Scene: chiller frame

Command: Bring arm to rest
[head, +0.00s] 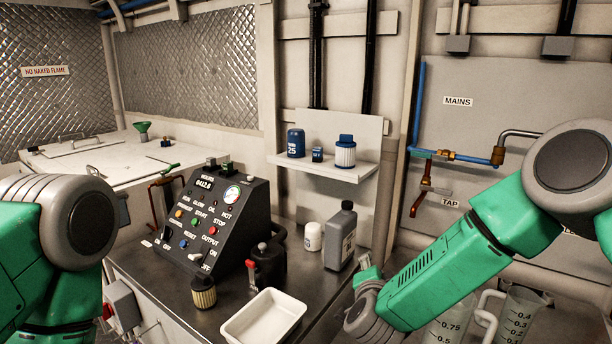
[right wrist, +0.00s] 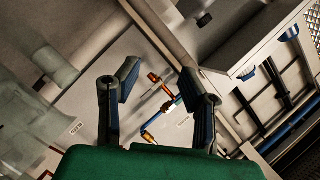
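My right arm (head: 450,265) comes in from the right, its green forearm sloping down to a grey wrist (head: 370,315) over the front of the bench. Its gripper is mostly hidden behind the wrist in the head view. In the right wrist view the right gripper (right wrist: 159,76) has its two dark fingers well apart, with nothing between them. My left arm (head: 60,240) shows at the left edge as a green and grey joint; its gripper is out of view.
The bench holds a black control panel (head: 208,225), a white tray (head: 265,318), a grey bottle (head: 341,240), a white tub (head: 313,236) and a filter (head: 203,293). Measuring jugs (head: 522,312) stand under the right forearm. A wall shelf (head: 322,168) and copper pipework (head: 447,155) are behind.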

